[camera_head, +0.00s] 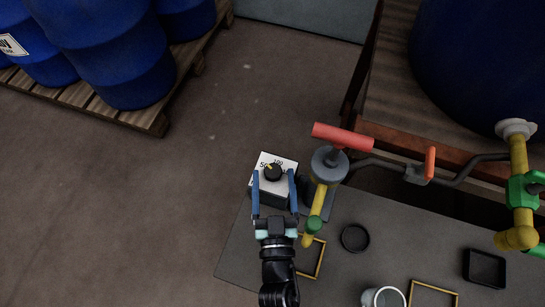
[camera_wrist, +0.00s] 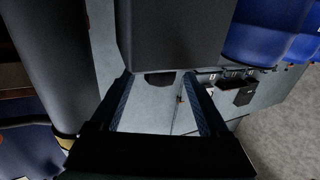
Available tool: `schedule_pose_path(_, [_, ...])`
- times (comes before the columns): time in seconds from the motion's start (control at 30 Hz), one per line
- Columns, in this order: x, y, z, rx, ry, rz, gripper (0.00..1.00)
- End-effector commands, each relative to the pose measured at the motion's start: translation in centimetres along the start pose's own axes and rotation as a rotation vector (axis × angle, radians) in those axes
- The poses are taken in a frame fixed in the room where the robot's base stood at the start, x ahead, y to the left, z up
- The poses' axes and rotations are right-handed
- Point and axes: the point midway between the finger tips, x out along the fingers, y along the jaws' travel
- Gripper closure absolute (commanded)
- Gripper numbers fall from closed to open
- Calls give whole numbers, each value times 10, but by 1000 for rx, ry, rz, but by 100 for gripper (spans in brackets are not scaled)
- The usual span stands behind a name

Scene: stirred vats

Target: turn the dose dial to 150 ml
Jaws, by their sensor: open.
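The dose dial (camera_head: 273,173) is a black round knob with a yellow pointer mark, on a box with a white face. The numbers 50 and 100 show on the face; other marks are hidden or too small. The yellow mark points to the upper left, near the 50. My gripper (camera_head: 274,176) is open, its two blue fingers on either side of the knob in the head view. I cannot tell whether they touch it. In the wrist view, the fingers (camera_wrist: 162,103) are apart, with a dark half-round shape beyond them.
A yellow pipe with a red-handled valve (camera_head: 342,136) stands close right of the dial box. The grey bench (camera_head: 375,235) holds a black ring (camera_head: 355,238), yellow frames, a black tray (camera_head: 484,268) and a cup (camera_head: 383,297). Blue drums (camera_head: 115,50) stand on a pallet at upper left.

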Motion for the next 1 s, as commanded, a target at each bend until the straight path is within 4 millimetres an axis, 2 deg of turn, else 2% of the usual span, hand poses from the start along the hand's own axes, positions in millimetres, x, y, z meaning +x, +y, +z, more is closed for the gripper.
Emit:
schedule_pose_path(0.1, [24, 1, 1, -1, 3, 1, 21])
schedule_pose_path(0.3, [47, 0, 1, 0, 1, 1, 21])
schedule_pose_path(0.7, [53, 0, 0, 0, -1, 0, 23])
schedule_pose_path(1.0, [53, 0, 0, 0, -1, 0, 77])
